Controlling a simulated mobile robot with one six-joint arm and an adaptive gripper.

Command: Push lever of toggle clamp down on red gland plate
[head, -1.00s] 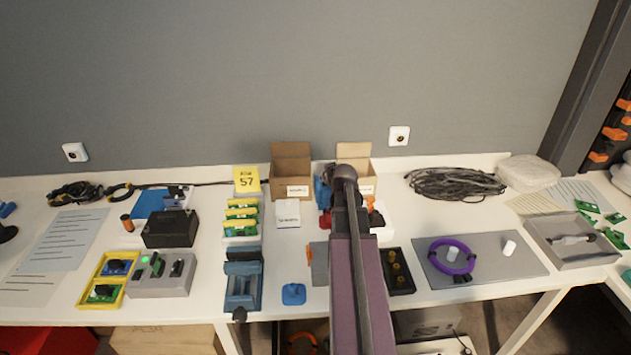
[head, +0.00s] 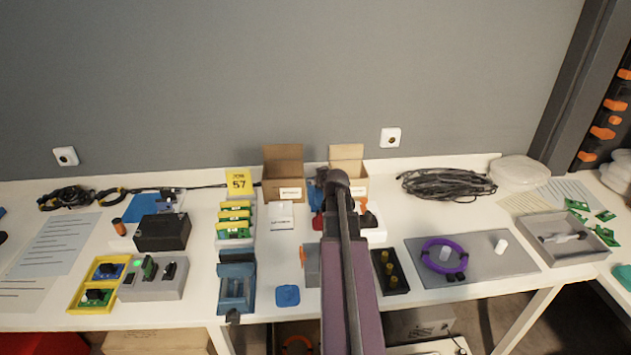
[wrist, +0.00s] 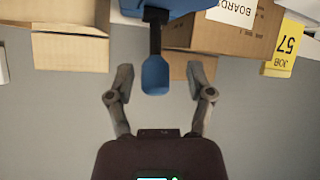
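In the wrist view my gripper (wrist: 162,76) is open, its two fingers spread apart. A lever with a black shank and blue grip (wrist: 155,76), which looks like the toggle clamp's, hangs between the fingers with a gap on each side. It comes down from a blue body (wrist: 180,8) at the top edge. In the head view a blue part (head: 317,190) and a red part (head: 318,222), probably the clamp and the red gland plate, show just left of my arm. My arm hides the gripper and much of that area there.
Two open cartons (head: 283,188) stand behind, against the wall, with a yellow "57" card (head: 239,181) to their left. An orange-handled item (head: 365,209) is right of my arm. A blue fixture (head: 236,283) and a black tray (head: 390,271) stand nearer the front.

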